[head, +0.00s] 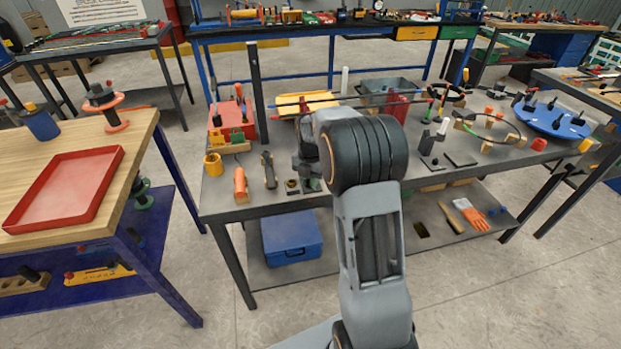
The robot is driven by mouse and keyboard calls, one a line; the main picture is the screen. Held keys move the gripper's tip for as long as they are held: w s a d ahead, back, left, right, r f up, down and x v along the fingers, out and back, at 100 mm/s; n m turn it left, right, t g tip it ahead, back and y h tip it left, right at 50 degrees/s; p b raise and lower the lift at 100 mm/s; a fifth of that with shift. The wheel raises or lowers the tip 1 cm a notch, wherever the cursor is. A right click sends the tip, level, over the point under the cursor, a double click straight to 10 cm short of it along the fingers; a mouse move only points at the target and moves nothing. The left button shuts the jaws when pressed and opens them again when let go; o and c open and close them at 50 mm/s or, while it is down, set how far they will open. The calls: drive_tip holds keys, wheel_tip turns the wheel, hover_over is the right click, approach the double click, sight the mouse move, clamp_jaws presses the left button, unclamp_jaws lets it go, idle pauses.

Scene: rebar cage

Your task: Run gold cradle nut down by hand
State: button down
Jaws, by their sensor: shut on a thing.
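My gripper (307,172) is low over the front of the grey workbench (262,207), left of my dark rounded wrist. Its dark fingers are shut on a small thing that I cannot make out. The wrist and fingers hide much of that spot, and I cannot pick out the gold cradle nut for certain. Small dark blocks (292,187) lie just left of the fingertips, and something green shows beside them. A yellow cup-shaped part (213,164) stands farther left, apart from my gripper.
An orange-handled tool (241,185) and a dark upright tool (269,170) stand left of my gripper. A red box (232,122), a grey bin (388,90) and a blue round plate (549,119) are farther back. A wooden table with a red tray (66,187) stands left.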

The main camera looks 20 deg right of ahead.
idle(0.4)
drive_tip(key=c, duration=1)
unclamp_jaws()
drive_tip(key=shift+c, duration=0.2)
wheel_tip(320, 180, up, 14)
drive_tip(key=p, duration=0.1)
drive_tip(key=shift+p, duration=0.35)
drive_tip(key=shift+a+m, duration=0.1)
drive_tip(key=shift+m, duration=0.2)
